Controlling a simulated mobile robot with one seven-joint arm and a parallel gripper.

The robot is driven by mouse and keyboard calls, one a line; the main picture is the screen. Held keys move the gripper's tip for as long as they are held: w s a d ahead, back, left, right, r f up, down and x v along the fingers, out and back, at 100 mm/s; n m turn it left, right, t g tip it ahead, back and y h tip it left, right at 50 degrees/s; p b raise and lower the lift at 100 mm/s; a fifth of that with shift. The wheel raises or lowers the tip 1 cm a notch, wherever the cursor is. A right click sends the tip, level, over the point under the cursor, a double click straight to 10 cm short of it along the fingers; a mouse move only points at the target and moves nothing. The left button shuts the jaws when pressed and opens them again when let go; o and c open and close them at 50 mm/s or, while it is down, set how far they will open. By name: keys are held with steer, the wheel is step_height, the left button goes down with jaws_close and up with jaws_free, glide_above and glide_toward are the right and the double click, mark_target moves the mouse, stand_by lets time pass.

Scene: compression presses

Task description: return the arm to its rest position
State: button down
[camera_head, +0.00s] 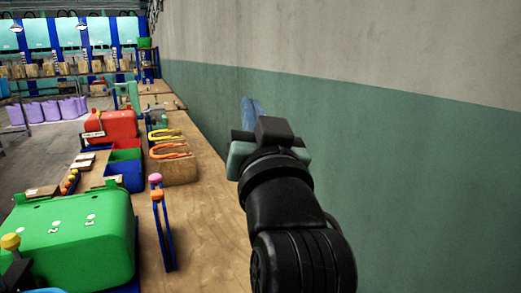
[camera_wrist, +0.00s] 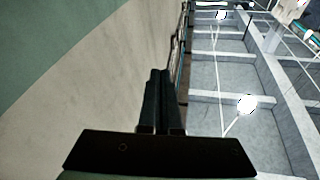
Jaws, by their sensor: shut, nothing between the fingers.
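My arm shows in the head view, rising from the lower right, with my gripper (camera_head: 251,108) at its far end, raised above the right edge of the wooden bench (camera_head: 205,215) and close to the wall. In the wrist view my gripper (camera_wrist: 160,75) has its two dark fingers together, with nothing between them. The wrist view looks up at the ceiling and the wall. The fingertips are small and partly hidden behind the wrist in the head view.
The grey and green wall (camera_head: 420,150) runs along the right. On the bench are a green press (camera_head: 75,240), a red press (camera_head: 112,125), a blue bin (camera_head: 125,175) and a blue stand with pink and orange knobs (camera_head: 163,230). Lilac bins (camera_head: 48,110) stand farther back.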

steer(key=s+d+r+t+h, duration=0.1)
steer(key=s+r+t+h, duration=0.15)
steer(key=s+r, duration=0.45)
steer(key=s+r+t+h, duration=0.1)
steer(key=s+r+t, duration=0.3)
steer(key=s, duration=0.7)
step_height(320, 180, up, 15)
steer(key=w+p, duration=0.1)
steer(key=p, duration=1.4)
steer(key=shift+f, duration=0.15)
steer(key=shift+f, duration=0.1)
